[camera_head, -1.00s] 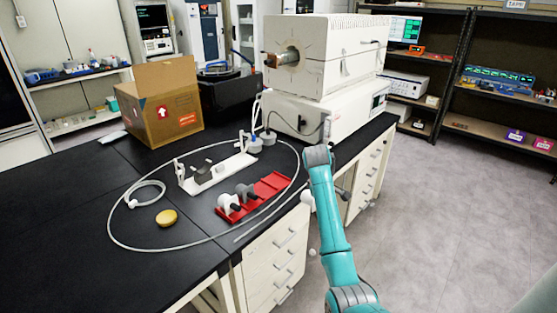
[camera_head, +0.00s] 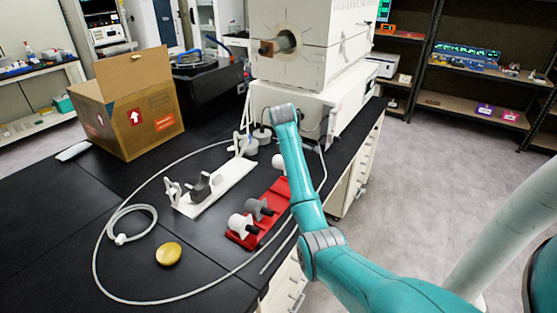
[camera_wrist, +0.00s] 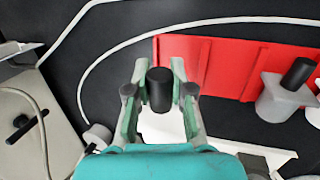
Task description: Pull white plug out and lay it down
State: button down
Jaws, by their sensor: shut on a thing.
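The white plug with a black handle (camera_wrist: 159,88) is between the two fingers of my gripper (camera_wrist: 159,95) in the wrist view. The fingers close on its sides. White surface shows below the handle, but I cannot tell where plug and rail part. My forearm hides most of the gripper in the head view. A red tray (camera_head: 283,186) lies close by and carries a grey plug (camera_head: 258,208) and another white plug (camera_head: 238,224). They show at the right in the wrist view. A white rail (camera_head: 222,192) carries a grey piece (camera_head: 201,188).
A grey hose (camera_head: 95,262) loops over the black table (camera_head: 60,230) around tray and rail. A yellow disc (camera_head: 169,253) lies inside the loop. The white furnace (camera_head: 305,45) and a capped bottle (camera_head: 262,134) stand behind. A cardboard box (camera_head: 125,110) is left. The front left table is clear.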

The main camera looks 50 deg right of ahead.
jog(key=shift+w+f, duration=0.2)
jog(key=shift+w, duration=0.3)
jog(key=shift+f, duration=3.05)
jog(key=shift+f, duration=0.15)
jog(key=shift+s+f, duration=0.2)
jog(key=shift+f, duration=0.4)
jog(key=c, duration=0.9)
grip_release()
jog(key=shift+c, duration=0.2)
